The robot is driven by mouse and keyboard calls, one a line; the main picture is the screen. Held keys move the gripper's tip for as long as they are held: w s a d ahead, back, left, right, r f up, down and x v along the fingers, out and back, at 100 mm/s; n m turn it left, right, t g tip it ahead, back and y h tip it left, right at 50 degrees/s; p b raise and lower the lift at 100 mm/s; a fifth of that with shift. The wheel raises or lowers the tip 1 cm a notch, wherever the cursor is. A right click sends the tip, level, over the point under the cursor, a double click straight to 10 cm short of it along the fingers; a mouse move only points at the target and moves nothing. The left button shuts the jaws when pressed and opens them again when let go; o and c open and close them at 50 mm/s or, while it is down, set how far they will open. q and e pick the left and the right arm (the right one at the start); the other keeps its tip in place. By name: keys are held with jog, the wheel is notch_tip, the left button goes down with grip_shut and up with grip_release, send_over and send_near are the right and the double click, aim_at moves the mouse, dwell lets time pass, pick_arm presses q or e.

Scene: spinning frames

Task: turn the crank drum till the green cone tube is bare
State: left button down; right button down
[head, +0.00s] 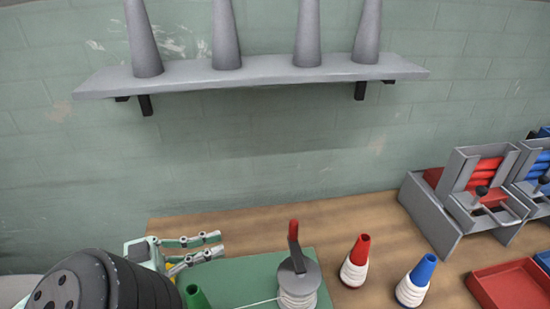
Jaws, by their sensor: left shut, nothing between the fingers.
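The crank drum (298,286) stands on a green board (250,270), wound with white yarn, its red handle (293,232) pointing up. A white thread runs left from the drum, low in the picture, towards the green cone tube (195,297). Only the green tip of that tube shows; its lower part is cut off by the frame edge, so I cannot see how much yarn is on it. My left gripper (219,244) is shut and empty, behind the green cone and left of the crank, apart from the handle. My right gripper is not in view.
A red cone (363,249) and a blue cone (424,270), both with white yarn, stand right of the board. A grey rack with red rolls (481,180) and a red tray (512,285) are further right. Grey cones stand on a wall shelf (260,72).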

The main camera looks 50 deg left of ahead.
pick_arm(q)
jog(key=f+p+x, duration=0.1)
jog(key=p+x, duration=0.1)
jog(key=x, duration=1.2)
jog(key=shift+f, duration=0.25)
jog(key=shift+w+m+h, duration=0.2)
jog(key=shift+m+h, duration=0.2)
jog(key=shift+h, duration=0.2)
jog(key=shift+w+g+p, duration=0.1)
jog(key=shift+g+p, duration=0.2)
jog(key=shift+p, duration=0.05)
